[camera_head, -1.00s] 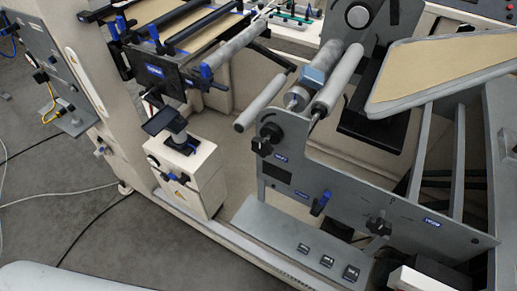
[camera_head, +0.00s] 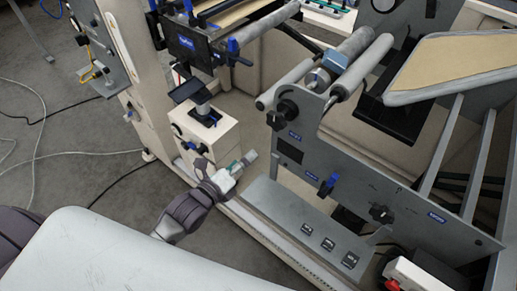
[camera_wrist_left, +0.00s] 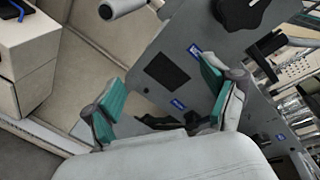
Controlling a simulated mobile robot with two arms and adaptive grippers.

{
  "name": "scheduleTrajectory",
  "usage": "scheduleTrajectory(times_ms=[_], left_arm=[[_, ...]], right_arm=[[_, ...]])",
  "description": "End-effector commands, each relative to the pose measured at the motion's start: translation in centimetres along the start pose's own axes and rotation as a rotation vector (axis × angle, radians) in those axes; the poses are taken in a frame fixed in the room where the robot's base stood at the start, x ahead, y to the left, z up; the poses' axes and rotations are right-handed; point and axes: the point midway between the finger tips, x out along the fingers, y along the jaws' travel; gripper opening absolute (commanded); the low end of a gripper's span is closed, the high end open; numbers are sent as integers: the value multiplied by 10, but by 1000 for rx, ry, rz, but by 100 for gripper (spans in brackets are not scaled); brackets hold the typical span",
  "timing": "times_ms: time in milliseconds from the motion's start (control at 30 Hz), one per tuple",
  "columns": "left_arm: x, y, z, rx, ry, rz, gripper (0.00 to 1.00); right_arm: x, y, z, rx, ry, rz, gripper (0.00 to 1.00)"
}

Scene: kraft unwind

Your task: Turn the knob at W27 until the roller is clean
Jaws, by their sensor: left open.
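A black knob (camera_head: 283,112) sits on the upper left of the grey side plate (camera_head: 350,170), near the ends of the rollers. A second black knob (camera_head: 380,213) sits lower right on that plate. The small blue labels are too small to read, so I cannot tell which knob is W27. A grey roller (camera_head: 345,45) lies above the plate; its cleanliness is unclear. My left gripper (camera_head: 240,168) is left of the plate and below the upper knob, touching neither. In the left wrist view its teal-padded fingers (camera_wrist_left: 158,100) are apart and empty, with a black knob (camera_wrist_left: 240,12) beyond. My right gripper is out of view.
A cream box (camera_head: 205,135) stands behind my left gripper. Cables lie on the open floor at left.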

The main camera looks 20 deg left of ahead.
Motion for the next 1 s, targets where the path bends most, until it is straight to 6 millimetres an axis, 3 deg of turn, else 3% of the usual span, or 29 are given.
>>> scheduleTrajectory(times_ms=[33, 100, 267, 467, 1000], left_arm=[[-4, -26, 10, 85, -16, -54, 85], [-9, -54, 21, 187, -39, -110, 85], [-17, -88, 33, 317, -74, -176, 85], [-8, -94, 35, 337, -83, -186, 85], [61, -108, 39, 335, -81, -185, 85]], right_arm=[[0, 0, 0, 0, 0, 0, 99], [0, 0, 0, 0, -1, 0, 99], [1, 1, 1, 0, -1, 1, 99], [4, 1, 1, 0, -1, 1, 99], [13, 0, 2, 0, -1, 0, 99]])
